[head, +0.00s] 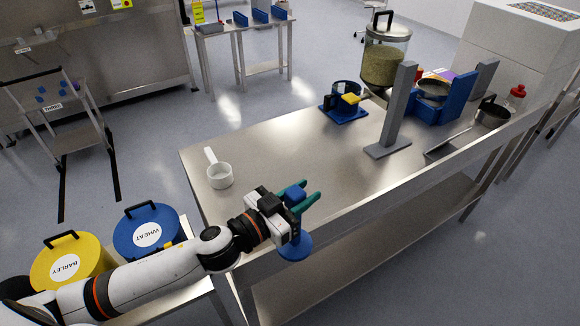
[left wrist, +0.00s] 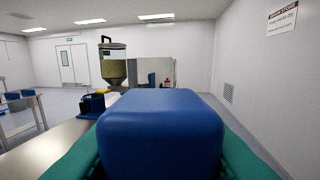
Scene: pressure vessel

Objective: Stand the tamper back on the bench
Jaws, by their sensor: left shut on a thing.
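The blue tamper (head: 295,246) has a block-like handle on top and a round disc base below. My left gripper (head: 298,198), with green fingers, is shut on its handle and holds it roughly upright. In the head view the disc overlaps the near edge of the steel bench (head: 290,165); I cannot tell whether it touches the top. In the left wrist view the blue handle (left wrist: 162,135) fills the middle between the green fingers and hides much of the bench. My right gripper is not in view.
A white scoop (head: 219,175) lies on the bench's left end. A grey post (head: 396,115), a blue stand with a yellow block (head: 349,98), a grain hopper (head: 384,62) and a pan (head: 490,114) stand farther back. The bench middle is clear. Wheat (head: 147,232) and barley (head: 70,263) bins are lower left.

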